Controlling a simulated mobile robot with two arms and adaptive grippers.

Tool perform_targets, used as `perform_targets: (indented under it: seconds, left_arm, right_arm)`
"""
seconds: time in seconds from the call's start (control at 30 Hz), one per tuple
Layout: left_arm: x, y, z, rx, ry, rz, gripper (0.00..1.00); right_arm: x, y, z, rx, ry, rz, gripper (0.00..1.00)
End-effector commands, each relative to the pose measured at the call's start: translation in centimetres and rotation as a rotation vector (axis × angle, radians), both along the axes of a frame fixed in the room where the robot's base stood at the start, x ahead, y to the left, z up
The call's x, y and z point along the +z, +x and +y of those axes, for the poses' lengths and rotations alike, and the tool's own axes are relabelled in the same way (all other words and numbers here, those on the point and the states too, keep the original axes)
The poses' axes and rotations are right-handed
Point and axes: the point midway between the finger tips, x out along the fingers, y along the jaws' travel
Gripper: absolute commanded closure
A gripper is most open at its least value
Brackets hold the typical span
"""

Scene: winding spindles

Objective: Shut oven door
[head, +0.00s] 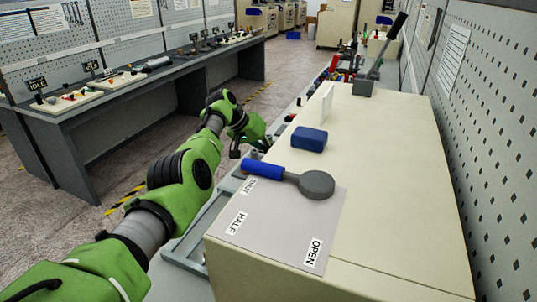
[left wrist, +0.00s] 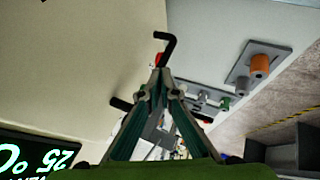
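A beige cabinet (head: 400,150) fills the right of the head view. On its top, a lever with a blue handle (head: 262,169) and grey round hub lies over a plate (head: 275,230) marked SHUT, HALF and OPEN, its handle by the SHUT mark. My left gripper (head: 255,143) is beyond the handle, at the cabinet's left side and partly hidden. In the left wrist view its fingertips (left wrist: 158,76) come together by a black hooked bar (left wrist: 167,46) with a red part. I cannot tell whether they hold it. No oven door can be made out clearly. My right gripper is not in view.
A blue block (head: 309,139), a white upright plate (head: 327,102) and a black-handled lever (head: 382,58) stand on the cabinet. A long grey bench (head: 130,90) stands across the aisle at left. The floor between has yellow-black tape.

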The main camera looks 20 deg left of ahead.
Motion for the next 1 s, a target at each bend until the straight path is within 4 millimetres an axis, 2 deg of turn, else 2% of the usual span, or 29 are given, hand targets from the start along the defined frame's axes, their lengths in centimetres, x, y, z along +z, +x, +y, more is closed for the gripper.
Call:
perform_targets:
  seconds: [0.03, 0.37, 0.53, 0.73, 1.0]
  left_arm:
    - [-0.2, -0.1, -1.2, -0.016, -0.015, 0.006, 1.0]
    - [-0.3, -0.2, -1.2, -0.018, -0.017, 0.009, 1.0]
    - [0.3, -0.3, -0.8, -0.015, -0.016, 0.004, 1.0]
    - [1.9, -1.1, 0.4, -0.009, -0.01, -0.003, 1.0]
    - [6.0, -3.7, 3.2, 0.0, -0.006, -0.004, 1.0]
  right_arm:
    - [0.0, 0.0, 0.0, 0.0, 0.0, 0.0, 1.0]
    - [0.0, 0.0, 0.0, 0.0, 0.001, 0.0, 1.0]
    - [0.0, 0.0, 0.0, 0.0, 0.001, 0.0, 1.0]
    - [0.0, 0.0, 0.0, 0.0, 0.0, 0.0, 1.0]
    - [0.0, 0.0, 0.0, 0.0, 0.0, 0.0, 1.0]
